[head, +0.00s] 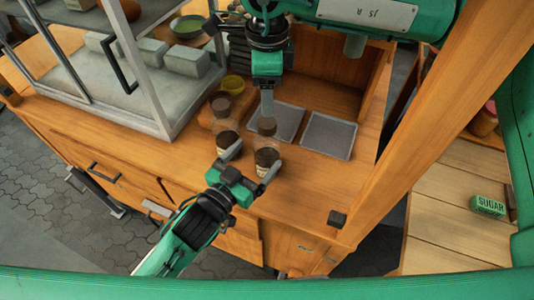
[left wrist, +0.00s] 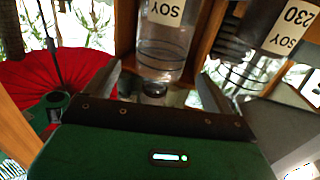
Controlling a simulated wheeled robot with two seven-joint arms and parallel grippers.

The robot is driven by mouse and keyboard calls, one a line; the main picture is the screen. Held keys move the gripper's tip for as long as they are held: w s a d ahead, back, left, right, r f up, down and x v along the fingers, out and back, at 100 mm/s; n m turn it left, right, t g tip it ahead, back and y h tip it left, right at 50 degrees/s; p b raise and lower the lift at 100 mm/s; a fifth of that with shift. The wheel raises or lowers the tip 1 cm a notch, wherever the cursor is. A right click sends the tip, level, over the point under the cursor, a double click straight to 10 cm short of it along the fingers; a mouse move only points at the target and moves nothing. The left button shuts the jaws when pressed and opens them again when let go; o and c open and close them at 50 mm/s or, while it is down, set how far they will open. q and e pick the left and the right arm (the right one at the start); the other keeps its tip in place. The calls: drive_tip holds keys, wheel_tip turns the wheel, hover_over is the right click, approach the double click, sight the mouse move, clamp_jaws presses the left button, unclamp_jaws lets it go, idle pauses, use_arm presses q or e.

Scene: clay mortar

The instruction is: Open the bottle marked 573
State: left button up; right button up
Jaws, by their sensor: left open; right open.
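Dark-capped or dark-filled clear bottles with pale labels stand on the wooden counter: a left bottle (head: 228,139) and a right bottle (head: 267,158). My left gripper (head: 250,161) is open just in front of them. In the left wrist view, a bottle reading SOY (left wrist: 163,45) appears upside down between or beyond the open fingers; its number is out of frame. Beside it is a bottle marked 230 SOY (left wrist: 272,40). No 573 is readable. My right gripper (head: 267,103) points down above the right bottle; its fingers overlap edge-on.
Two grey trays (head: 328,136) lie right of the bottles. A wooden post (head: 425,110) rises at right. A SUGAR box (head: 487,206) sits on a separate table.

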sight(270, 139)
use_arm(q)
drive_tip(key=x, duration=0.7)
